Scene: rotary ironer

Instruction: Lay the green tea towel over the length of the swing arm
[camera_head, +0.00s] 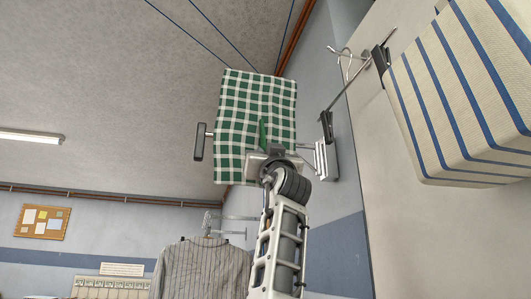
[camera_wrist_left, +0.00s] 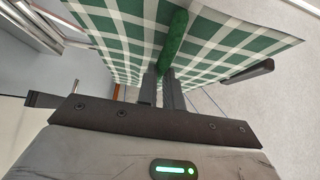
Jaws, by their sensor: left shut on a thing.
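The green and white checked tea towel (camera_head: 240,105) is spread out high up in the middle of the head view. My left gripper (camera_head: 263,148) is shut on a pinched green fold of it; this also shows in the left wrist view, with the fingers (camera_wrist_left: 162,88) closed on the towel (camera_wrist_left: 125,35). A grey end piece (camera_head: 200,142), seemingly of the swing arm, sticks out past the towel's left edge. Thin rods run right to a wall bracket (camera_head: 327,160). The towel hides the middle, so I cannot tell whether it rests on the arm. My right gripper is not in view.
A blue-striped cloth (camera_head: 460,90) hangs at the right from a clip hanger (camera_head: 358,80). A grey striped shirt (camera_head: 200,270) hangs below. Blue cords (camera_head: 230,37) cross above the towel. The space left of the towel looks free.

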